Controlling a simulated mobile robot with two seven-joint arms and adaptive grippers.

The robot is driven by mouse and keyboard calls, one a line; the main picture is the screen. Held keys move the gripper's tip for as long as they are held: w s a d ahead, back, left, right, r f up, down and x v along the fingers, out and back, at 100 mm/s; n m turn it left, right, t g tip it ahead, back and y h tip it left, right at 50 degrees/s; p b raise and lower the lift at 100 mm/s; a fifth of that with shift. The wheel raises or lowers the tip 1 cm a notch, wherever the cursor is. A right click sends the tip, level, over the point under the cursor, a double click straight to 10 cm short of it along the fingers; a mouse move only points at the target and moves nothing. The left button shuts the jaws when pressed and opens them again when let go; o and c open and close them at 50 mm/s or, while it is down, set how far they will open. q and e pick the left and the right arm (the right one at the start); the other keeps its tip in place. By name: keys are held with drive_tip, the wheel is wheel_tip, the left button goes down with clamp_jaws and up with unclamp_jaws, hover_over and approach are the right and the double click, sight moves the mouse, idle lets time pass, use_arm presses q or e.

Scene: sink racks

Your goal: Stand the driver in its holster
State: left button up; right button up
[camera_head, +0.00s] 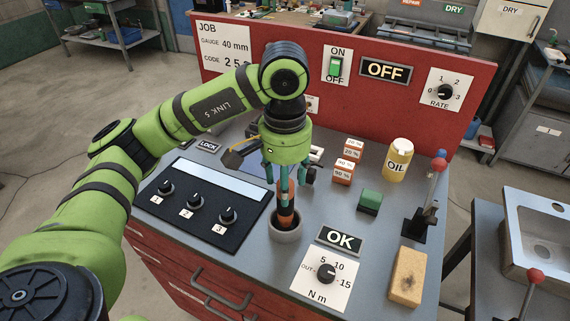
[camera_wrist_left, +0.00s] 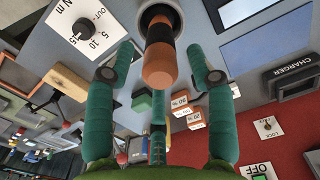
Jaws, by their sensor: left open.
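The driver (camera_head: 286,205), orange and black, stands about upright with its lower end inside the round grey holster (camera_head: 286,236). In the left wrist view the driver's orange end (camera_wrist_left: 159,66) points toward the camera, and part of the holster's rim (camera_wrist_left: 185,8) shows around its far end. My left gripper (camera_head: 284,184) is above the holster with its teal fingers pointing down. In the left wrist view its fingers (camera_wrist_left: 161,75) are spread on either side of the driver, with gaps showing. My right gripper is not in view.
A panel with three knobs (camera_head: 205,205) lies left of the holster. An OK sign (camera_head: 340,240), a torque dial (camera_head: 326,272) and a tan sponge-like block (camera_head: 408,277) are to the right.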

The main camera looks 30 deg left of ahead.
use_arm(q)
wheel_tip(320, 180, up, 6)
drive_tip(key=shift+f, duration=0.1)
drive_tip(key=shift+a, duration=0.1)
idle(0.5)
